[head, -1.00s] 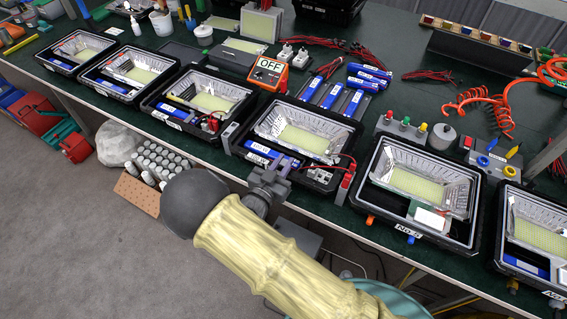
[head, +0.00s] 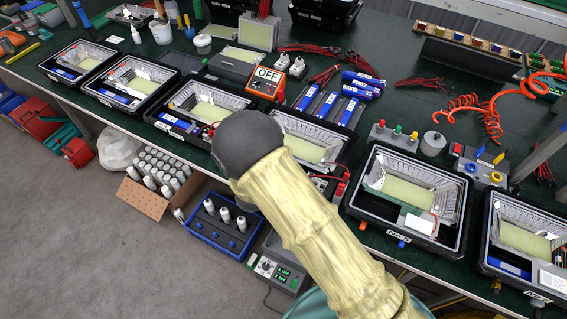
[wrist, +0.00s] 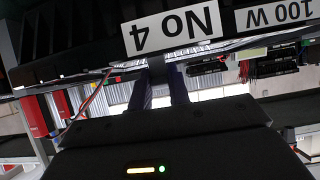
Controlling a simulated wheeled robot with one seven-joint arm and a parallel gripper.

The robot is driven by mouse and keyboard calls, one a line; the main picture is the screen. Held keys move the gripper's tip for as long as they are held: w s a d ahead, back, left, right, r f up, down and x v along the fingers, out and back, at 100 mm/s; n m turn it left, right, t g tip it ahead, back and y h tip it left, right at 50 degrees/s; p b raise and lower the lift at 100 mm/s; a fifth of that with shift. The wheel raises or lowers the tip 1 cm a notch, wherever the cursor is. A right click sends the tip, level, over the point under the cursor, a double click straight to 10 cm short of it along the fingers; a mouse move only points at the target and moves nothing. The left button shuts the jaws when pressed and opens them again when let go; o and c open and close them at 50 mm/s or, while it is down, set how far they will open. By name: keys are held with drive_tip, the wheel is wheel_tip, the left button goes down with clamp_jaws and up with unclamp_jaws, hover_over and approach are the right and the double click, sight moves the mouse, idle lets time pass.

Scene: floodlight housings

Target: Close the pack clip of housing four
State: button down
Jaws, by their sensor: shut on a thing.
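Housing four (head: 312,150) is a black tray with a bright reflector and a yellow panel. Its front left part is hidden behind my arm in the head view. Its "No 4" label (wrist: 172,28) shows upside down in the wrist view. My gripper (wrist: 163,92) has its two dark fingers close together, reaching to the housing just past the label. The head view does not show my fingers.
Housing No 5 (head: 408,195) stands to the right and another open housing (head: 205,103) to the left. Red connectors (head: 342,183) and wires lie at housing four's right side. An orange "OFF" meter (head: 267,82) stands behind. A blue crate (head: 222,235) is below the bench.

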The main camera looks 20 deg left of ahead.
drive_tip(key=g+p, duration=0.1)
drive_tip(key=w+g+p, duration=0.1)
drive_tip(key=p, duration=0.1)
drive_tip(key=shift+d+r, duration=0.1)
drive_tip(key=shift+r, duration=0.15)
drive_tip(key=g+p, duration=0.1)
drive_tip(key=p, duration=0.2)
drive_tip(key=w+g+p, duration=0.1)
drive_tip(key=g+p, duration=0.1)
drive_tip(key=p, duration=0.2)
drive_tip(key=shift+w+f+g, duration=0.15)
drive_tip(key=shift+f+g, duration=0.15)
drive_tip(key=g+p, duration=0.1)
drive_tip(key=p, duration=0.4)
drive_tip(key=shift+w+f+g+y, duration=0.3)
drive_tip(key=shift+f+g, duration=0.05)
drive_tip(key=shift+g, duration=0.05)
drive_tip(key=shift+w+f+g+p, duration=0.15)
drive_tip(key=shift+f+g+p, duration=0.3)
drive_tip(key=shift+p, duration=0.75)
drive_tip(key=c, duration=1.3)
unclamp_jaws()
